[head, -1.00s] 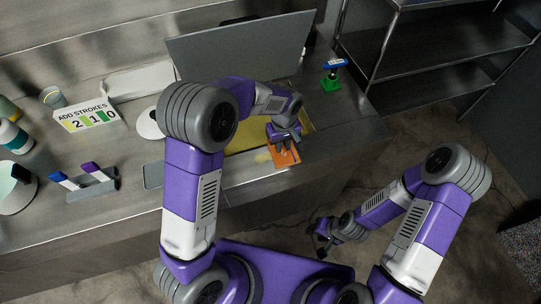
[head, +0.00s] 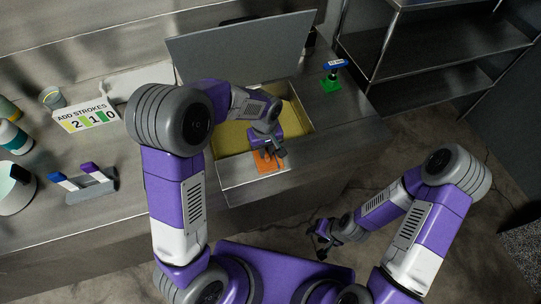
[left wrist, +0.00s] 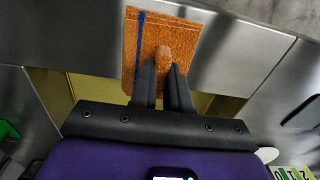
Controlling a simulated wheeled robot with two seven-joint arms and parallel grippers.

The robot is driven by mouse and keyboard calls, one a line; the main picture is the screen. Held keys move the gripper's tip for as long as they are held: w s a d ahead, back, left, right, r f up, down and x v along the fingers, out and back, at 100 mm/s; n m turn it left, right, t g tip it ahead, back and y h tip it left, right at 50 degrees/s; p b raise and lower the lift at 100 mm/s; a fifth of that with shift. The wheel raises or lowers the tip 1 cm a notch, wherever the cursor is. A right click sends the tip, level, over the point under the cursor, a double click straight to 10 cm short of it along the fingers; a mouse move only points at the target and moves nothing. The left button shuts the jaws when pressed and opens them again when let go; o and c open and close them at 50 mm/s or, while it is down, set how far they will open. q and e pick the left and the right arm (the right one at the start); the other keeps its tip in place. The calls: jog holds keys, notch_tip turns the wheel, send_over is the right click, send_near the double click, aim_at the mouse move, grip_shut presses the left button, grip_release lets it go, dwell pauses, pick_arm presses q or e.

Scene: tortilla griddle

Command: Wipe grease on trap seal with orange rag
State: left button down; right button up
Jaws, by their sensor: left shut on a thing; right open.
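An orange rag (head: 268,161) lies flat on the steel rim (head: 232,180) in front of the open grease trap. In the left wrist view the rag (left wrist: 196,42) shows a blue stripe and a raised knob. My left gripper (head: 273,148) is shut on that knob, above the rag; its fingers (left wrist: 163,68) close around it in the wrist view. The trap's inside (head: 232,140) is yellowish, and its grey lid (head: 240,55) stands raised behind. Any grease under the rag is hidden. My right gripper (head: 323,238) is open and empty, low in front of the counter.
A green block with a blue-topped tool (head: 331,82) stands right of the trap. A stroke-count sign (head: 88,115), a holder with blue and purple pieces (head: 92,187) and several containers are at the left.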

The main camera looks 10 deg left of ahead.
pick_arm(q)
jog(key=shift+s+a, duration=0.15)
jog(key=shift+s+a+r, duration=0.1)
jog(key=shift+s+a, duration=0.25)
jog(key=shift+a, duration=0.2)
jog(key=shift+s+a, duration=0.3)
jog(key=shift+a, duration=0.25)
jog(key=c, duration=1.3)
grip_release()
jog(key=shift+w, duration=0.1)
jog(key=shift+c, duration=0.2)
jog(key=shift+d+f+b, duration=0.1)
jog(key=shift+f+b, duration=0.2)
jog(key=shift+f, duration=0.1)
grip_shut()
jog(key=shift+r+p, duration=2.1)
jog(key=shift+r, duration=0.55)
